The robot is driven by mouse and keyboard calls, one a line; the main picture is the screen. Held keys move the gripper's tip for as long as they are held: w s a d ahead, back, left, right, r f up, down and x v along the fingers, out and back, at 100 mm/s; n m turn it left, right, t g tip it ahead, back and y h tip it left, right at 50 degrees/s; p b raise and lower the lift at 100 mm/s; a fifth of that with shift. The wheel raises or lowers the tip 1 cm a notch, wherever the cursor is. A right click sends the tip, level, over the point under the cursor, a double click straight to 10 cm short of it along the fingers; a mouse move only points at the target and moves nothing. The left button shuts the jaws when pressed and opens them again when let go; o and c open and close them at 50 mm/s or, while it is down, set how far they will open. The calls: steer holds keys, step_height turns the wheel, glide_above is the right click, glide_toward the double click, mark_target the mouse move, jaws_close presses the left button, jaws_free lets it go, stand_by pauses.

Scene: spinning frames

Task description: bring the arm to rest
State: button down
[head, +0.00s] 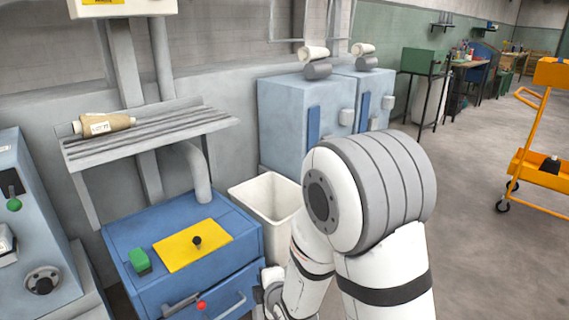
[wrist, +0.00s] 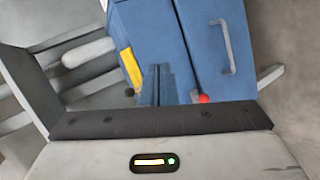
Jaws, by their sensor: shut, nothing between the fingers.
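My arm (head: 370,190) stands bent in the right middle of the head view, its large white and grey joint raised and its lower links reaching down to the bottom edge. My gripper (wrist: 157,72) shows in the wrist view with its fingers shut together and nothing between them. It points toward the front of a blue cabinet (wrist: 195,40), near a red knob (wrist: 204,99). I cannot tell whether it touches the cabinet. In the head view the arm's lower end is partly cut off and the fingers are not clear.
The blue cabinet (head: 120,238) has a yellow plate (head: 180,252) and a green block (head: 139,260) on top. A cream bin (head: 262,190) stands beside it. A ribbed shelf (head: 200,122) holds a tan cone (head: 103,124). An orange trolley (head: 540,175) stands right; floor between is clear.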

steer(key=s+d+r+m+g+h+p, duration=0.1)
steer(key=d+r+m+p, duration=0.3)
steer(key=r, duration=0.3)
steer(key=s+d+r+m+g+h+p, duration=0.1)
steer(key=d+r+m+h+p, duration=0.2)
steer(key=r, duration=0.5)
steer(key=s+d+r+m+g+p, duration=0.3)
steer(key=s+d+r+m+p, duration=0.3)
steer(key=s+r, duration=0.3)
steer(key=s+d+r+m+g+h+p, duration=0.1)
steer(key=s+d+r+m+g+p, duration=0.2)
steer(key=s+d+r+m+p, duration=0.4)
step_height(320, 180, up, 6)
steer(key=shift+s+d+r+m+p, duration=0.1)
steer(key=shift+s+d+m+p, duration=0.3)
steer(key=shift+s+m, duration=0.45)
steer(key=c, duration=2.2)
jaws_free()
steer(key=shift+a, duration=0.1)
